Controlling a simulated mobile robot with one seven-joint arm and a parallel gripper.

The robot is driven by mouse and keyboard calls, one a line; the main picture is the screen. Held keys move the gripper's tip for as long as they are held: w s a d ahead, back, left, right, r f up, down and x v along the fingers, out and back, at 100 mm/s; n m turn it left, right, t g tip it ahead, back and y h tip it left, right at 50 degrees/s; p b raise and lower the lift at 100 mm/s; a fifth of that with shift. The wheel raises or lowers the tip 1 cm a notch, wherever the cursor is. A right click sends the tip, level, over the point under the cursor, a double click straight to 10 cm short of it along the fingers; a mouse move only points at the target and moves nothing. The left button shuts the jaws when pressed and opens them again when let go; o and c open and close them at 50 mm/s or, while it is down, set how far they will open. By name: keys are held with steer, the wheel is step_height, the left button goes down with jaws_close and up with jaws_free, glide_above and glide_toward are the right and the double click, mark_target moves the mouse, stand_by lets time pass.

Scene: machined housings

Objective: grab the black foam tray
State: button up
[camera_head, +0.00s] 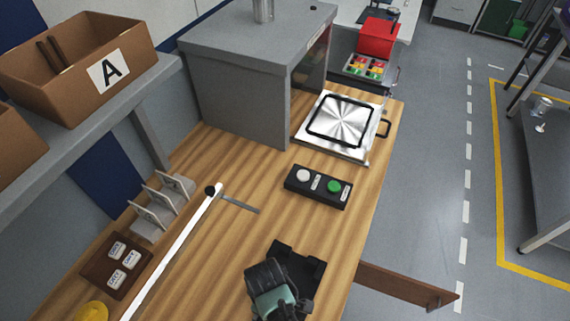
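The black foam tray (312,270) appears to be the flat black piece on the wooden bench at the bottom of the view. Its back and right parts show; its front left is hidden. My gripper (268,283), dark with a teal-grey part, is over the tray's left side. I cannot tell whether it touches the tray, and its fingertips are not clear enough to show whether they are open or shut.
A black button box (318,187) with white and green buttons lies behind the tray. A shiny metal plate (343,120) stands by the grey machine (238,85). A white rail (170,255) runs at left. A wooden board (407,287) juts out past the bench's right edge.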

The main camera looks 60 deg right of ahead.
steer(key=shift+c, duration=0.3)
steer(key=c, duration=1.3)
